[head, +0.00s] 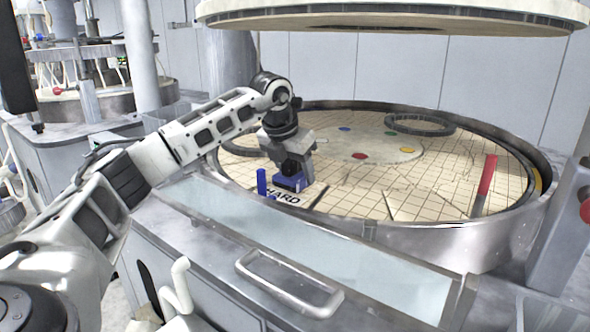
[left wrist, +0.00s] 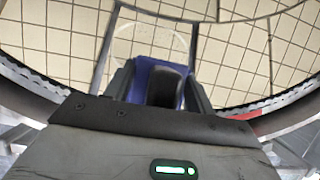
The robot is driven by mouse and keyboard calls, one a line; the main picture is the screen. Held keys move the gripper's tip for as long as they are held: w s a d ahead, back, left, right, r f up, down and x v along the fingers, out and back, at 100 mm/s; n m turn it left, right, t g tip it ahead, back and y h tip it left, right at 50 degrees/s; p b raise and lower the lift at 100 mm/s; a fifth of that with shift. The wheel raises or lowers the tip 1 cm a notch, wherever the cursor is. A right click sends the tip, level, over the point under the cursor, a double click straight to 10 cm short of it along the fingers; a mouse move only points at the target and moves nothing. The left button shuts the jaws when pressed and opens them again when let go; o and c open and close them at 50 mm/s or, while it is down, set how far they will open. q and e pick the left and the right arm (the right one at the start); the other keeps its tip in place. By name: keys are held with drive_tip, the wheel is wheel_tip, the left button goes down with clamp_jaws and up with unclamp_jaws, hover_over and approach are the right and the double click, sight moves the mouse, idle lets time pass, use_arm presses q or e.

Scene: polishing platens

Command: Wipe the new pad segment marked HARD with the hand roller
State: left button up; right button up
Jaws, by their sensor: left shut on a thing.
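The pad segment marked HARD (head: 283,196) lies at the near left edge of the round, gridded lower platen (head: 440,185). Part of its lettering shows; the rest is covered. My left gripper (head: 291,176) is over this segment and shut on a blue and dark tool, which I take to be the hand roller (head: 287,184). The roller is at the pad surface by the lettering; I cannot tell if it touches. In the left wrist view the blue roller (left wrist: 150,75) sits between the fingers above the gridded pad. My right gripper is not in view.
A raised upper platen (head: 400,14) hangs above. A dark ring (head: 420,124) and a red-handled tool (head: 485,185) lie on the lower platen. A metal rim (head: 400,238) surrounds it. A clear panel (head: 300,235) and a metal handle (head: 290,285) are at the front.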

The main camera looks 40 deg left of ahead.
use_arm(q)
drive_tip(key=shift+f+b, duration=0.65)
drive_tip(key=shift+f, duration=0.3)
idle(0.3)
